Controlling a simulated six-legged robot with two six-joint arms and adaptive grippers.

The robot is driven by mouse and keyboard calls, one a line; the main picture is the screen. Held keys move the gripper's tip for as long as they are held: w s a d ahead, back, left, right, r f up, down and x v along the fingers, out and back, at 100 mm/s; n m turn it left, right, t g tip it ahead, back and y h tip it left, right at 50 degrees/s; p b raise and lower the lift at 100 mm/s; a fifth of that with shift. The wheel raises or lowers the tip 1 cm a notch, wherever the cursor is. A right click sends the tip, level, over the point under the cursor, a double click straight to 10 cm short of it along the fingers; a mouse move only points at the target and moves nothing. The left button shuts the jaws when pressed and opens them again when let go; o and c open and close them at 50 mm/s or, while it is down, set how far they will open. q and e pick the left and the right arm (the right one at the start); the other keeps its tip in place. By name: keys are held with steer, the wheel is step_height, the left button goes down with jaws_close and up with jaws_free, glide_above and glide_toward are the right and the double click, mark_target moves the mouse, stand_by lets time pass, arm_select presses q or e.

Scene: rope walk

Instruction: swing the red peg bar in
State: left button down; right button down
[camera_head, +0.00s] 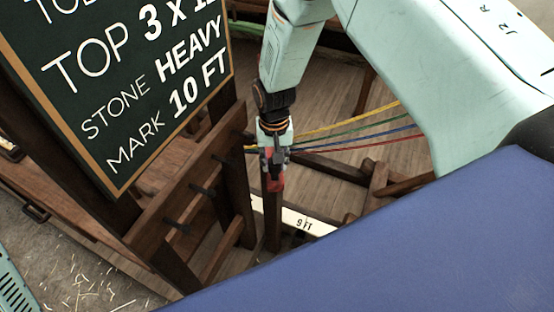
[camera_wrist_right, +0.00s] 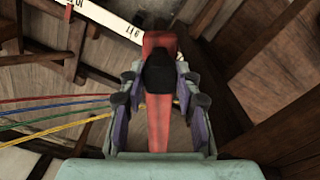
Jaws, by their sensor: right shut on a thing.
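The red peg bar (camera_wrist_right: 158,125) runs between the fingers of my right gripper (camera_wrist_right: 158,100) in the right wrist view, with a dark band across it and a red block at its far end. In the head view my right gripper (camera_head: 274,155) points down and is shut on the bar; the bar's red end (camera_head: 276,182) shows just below the fingers. The bar is close to the top of a dark wooden post (camera_head: 272,225). I cannot tell whether it touches the post. My left gripper is not in view.
Yellow, green, blue and red ropes (camera_head: 350,137) run right from beside the gripper. A white strip marked 9 FT (camera_head: 305,223) lies below. A wooden rack with dark pegs (camera_head: 190,210) and a chalkboard (camera_head: 130,80) stand left. A blue surface (camera_head: 420,250) fills the lower right.

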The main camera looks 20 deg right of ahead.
steer(key=shift+w+r, duration=0.2)
steer(key=shift+w, duration=0.1)
steer(key=c, duration=1.3)
jaws_free()
steer(key=shift+c, duration=0.2)
steer(key=o, duration=0.4)
steer(key=shift+s+f, duration=0.15)
steer(key=shift+s, duration=0.05)
step_height(320, 180, up, 12)
